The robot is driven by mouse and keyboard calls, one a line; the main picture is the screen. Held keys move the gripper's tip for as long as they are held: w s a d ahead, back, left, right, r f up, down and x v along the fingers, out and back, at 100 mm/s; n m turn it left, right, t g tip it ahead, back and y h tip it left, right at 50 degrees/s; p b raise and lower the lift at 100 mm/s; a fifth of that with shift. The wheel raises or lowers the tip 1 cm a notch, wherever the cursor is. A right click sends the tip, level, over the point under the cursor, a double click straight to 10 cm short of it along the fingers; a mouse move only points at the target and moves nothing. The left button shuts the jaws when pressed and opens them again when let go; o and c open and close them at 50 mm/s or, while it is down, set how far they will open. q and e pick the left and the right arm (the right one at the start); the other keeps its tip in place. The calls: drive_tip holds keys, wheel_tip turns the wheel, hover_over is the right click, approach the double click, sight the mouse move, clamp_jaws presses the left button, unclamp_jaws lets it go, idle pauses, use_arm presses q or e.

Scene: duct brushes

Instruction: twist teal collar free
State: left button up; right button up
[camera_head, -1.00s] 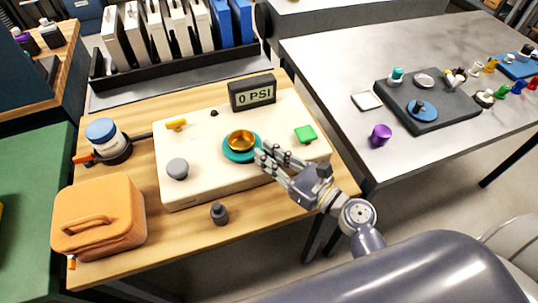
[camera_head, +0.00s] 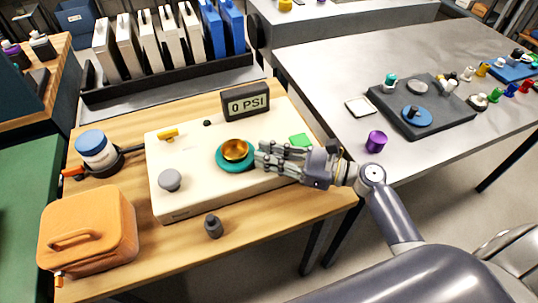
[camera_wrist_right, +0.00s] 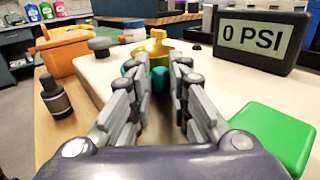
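The teal collar (camera_head: 222,163) is a ring around the base of a gold dome (camera_head: 235,149) on the cream panel (camera_head: 195,195). In the right wrist view a teal part of the collar (camera_wrist_right: 160,78) shows between the fingers, with the gold piece (camera_wrist_right: 157,47) behind it. My right gripper (camera_head: 260,157) points left at the collar's right edge. Its fingers are apart, one on each side of that teal part; whether they touch it is unclear. The fingers hide part of the collar. My left gripper is not in view.
A green block (camera_head: 300,140), a yellow lever (camera_head: 168,133), a grey knob (camera_head: 170,180) and a "0 PSI" display (camera_head: 246,101) are on or beside the panel. An orange case (camera_head: 88,225) and a small dark bottle (camera_head: 213,227) stand on the wooden table.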

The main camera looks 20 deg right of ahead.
drive_tip(key=shift+o, duration=1.3)
drive_tip(key=shift+a, duration=0.1)
